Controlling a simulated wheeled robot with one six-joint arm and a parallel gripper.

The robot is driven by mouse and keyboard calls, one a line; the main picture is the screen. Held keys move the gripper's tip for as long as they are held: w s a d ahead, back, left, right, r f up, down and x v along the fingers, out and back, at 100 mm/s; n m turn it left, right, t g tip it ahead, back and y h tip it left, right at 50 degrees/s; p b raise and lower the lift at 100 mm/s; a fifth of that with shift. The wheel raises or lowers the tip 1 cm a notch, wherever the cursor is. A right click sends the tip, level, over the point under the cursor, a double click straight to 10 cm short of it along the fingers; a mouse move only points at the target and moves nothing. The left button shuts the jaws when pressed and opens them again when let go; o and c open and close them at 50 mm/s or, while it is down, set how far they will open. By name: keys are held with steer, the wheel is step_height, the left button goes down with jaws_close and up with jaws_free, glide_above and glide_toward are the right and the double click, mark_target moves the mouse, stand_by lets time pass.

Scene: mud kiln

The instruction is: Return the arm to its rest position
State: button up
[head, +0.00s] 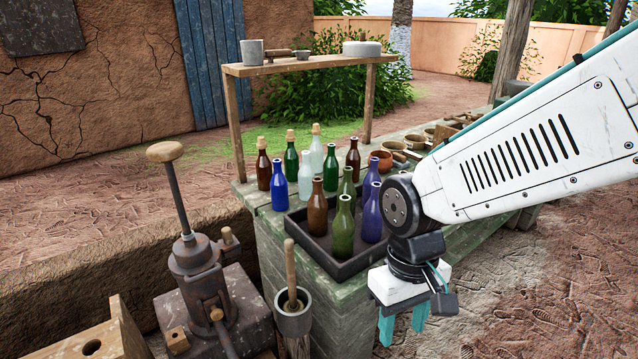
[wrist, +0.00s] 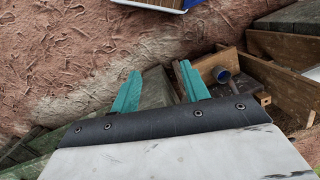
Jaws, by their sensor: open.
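My gripper (head: 402,328) hangs at the lower right in the head view, fingers pointing down, in front of the green bench (head: 272,232). Its two teal fingers stand apart with nothing between them. In the wrist view my gripper (wrist: 158,92) also shows spread fingers and no object held. My white arm reaches in from the right edge in the head view and hides part of the bench behind it. The fingers are beside the dark bottle tray (head: 341,270), apart from the bottles.
Several coloured bottles, such as a green one (head: 344,228), stand in and behind the tray. A raised shelf (head: 310,64) stands over the bench's back. A lever press (head: 196,270) and a mortar with pestle (head: 293,315) are at left. Bare ground lies at right.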

steer(key=s+d+r+m+t, duration=0.3)
steer(key=s+d+r, duration=0.4)
steer(key=d+r, duration=0.5)
steer(key=shift+s+d+r+m, duration=0.15)
steer(key=shift+d+r+m, duration=0.05)
steer(key=shift+d+m, duration=0.65)
